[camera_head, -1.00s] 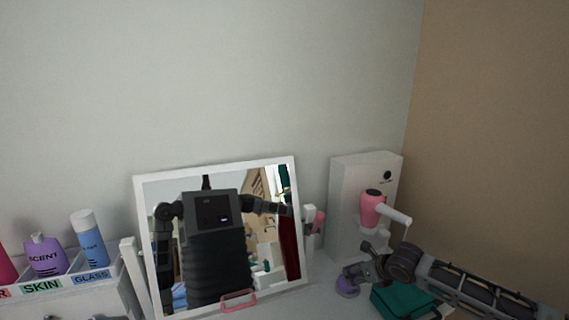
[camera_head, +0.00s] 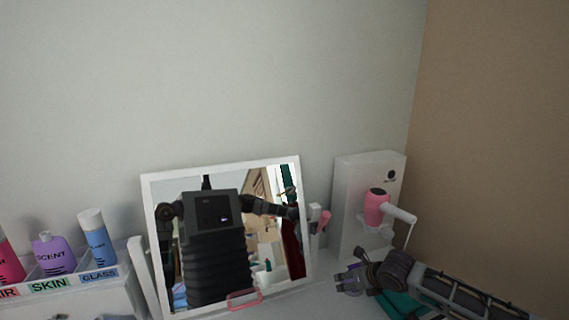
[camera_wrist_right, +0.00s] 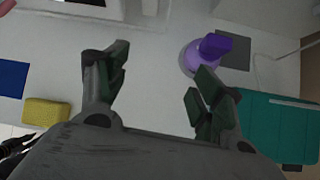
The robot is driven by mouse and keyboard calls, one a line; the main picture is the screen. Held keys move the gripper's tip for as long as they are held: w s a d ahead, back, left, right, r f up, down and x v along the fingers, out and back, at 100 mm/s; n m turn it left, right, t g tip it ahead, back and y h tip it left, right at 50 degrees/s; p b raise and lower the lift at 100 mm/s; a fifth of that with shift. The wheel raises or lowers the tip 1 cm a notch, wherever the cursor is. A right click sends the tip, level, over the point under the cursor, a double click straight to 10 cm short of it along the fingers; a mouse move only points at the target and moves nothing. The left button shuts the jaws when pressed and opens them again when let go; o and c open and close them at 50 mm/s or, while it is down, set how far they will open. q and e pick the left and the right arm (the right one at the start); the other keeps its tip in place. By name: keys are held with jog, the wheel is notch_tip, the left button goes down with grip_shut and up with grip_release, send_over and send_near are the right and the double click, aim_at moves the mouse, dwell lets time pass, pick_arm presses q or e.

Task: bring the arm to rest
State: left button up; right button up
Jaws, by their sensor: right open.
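My right gripper (camera_head: 350,283) comes in from the lower right in the head view, low in front of the white hair dryer stand. In the right wrist view its two dark fingers (camera_wrist_right: 160,88) are spread apart with nothing between them. A purple object (camera_wrist_right: 205,52) stands on the white surface just beyond the right-hand finger. In the head view this purple object is mostly hidden behind the gripper. My left gripper is not directly in view.
A framed mirror (camera_head: 152,235) reflects me. A white stand (camera_head: 352,190) holds a pink hair dryer (camera_head: 376,207). A teal case (camera_wrist_right: 275,125) lies beside the gripper; a yellow sponge-like block (camera_wrist_right: 46,112) is at left. A labelled tray (camera_head: 75,288) holds bottles.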

jog(key=s+a+f+m+y, duration=0.1)
jog(key=s+a+f+m, duration=0.3)
jog(key=s+a+m, duration=1.05)
jog(key=s+d+f+m+g+h, duration=0.2)
jog(key=s+d+m, duration=0.6)
jog(key=m, duration=0.3)
jog(key=s+d+f+m+g+h, duration=0.1)
jog(key=s+d+f+m+h, duration=0.15)
jog(key=s+d+m, duration=0.8)
notch_tip(320, 180, down, 33)
jog(key=a+g, duration=0.2)
jog(key=a, duration=0.1)
jog(key=s+d+f, duration=0.2)
jog(key=s+f, duration=0.8)
jog(key=s, duration=0.1)
jog(key=s+d+f, duration=0.3)
jog(key=s+f, duration=0.6)
jog(key=s, duration=0.2)
jog(key=shift+s+d+f+g, duration=0.15)
jog(key=shift+f+g, duration=0.2)
jog(key=shift+g, duration=0.05)
